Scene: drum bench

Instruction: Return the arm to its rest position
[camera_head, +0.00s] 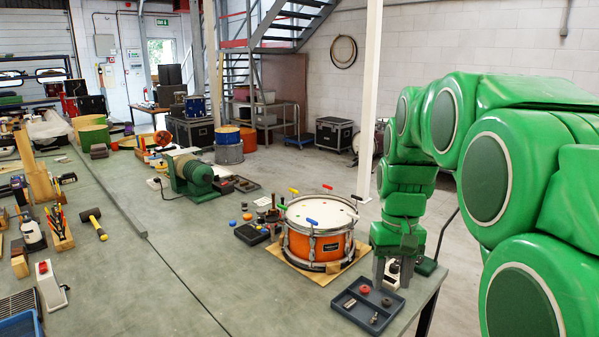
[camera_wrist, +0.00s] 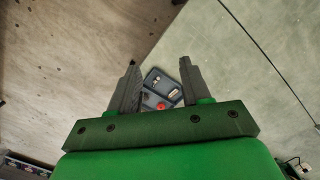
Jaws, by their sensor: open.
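My green arm (camera_head: 485,170) arches in from the right in the head view. My gripper (camera_head: 391,279) points down near the right edge of the bench, behind the grey compartment tray (camera_head: 345,307). In the wrist view the two dark fingers of my gripper (camera_wrist: 160,78) stand apart with nothing held between them. The tray (camera_wrist: 152,72) shows beyond them, partly hidden, with a red piece (camera_wrist: 161,105) and small metal parts in it. The fingers look to be above the bench, but the exact gap is hard to tell.
An orange snare drum (camera_head: 300,247) on a wooden board stands just left of my gripper, with coloured-handled keys around its rim. Small dark items lie close by my gripper. The bench (camera_head: 230,270) is clear in front of the drum. The bench edge (camera_head: 425,297) is near on the right.

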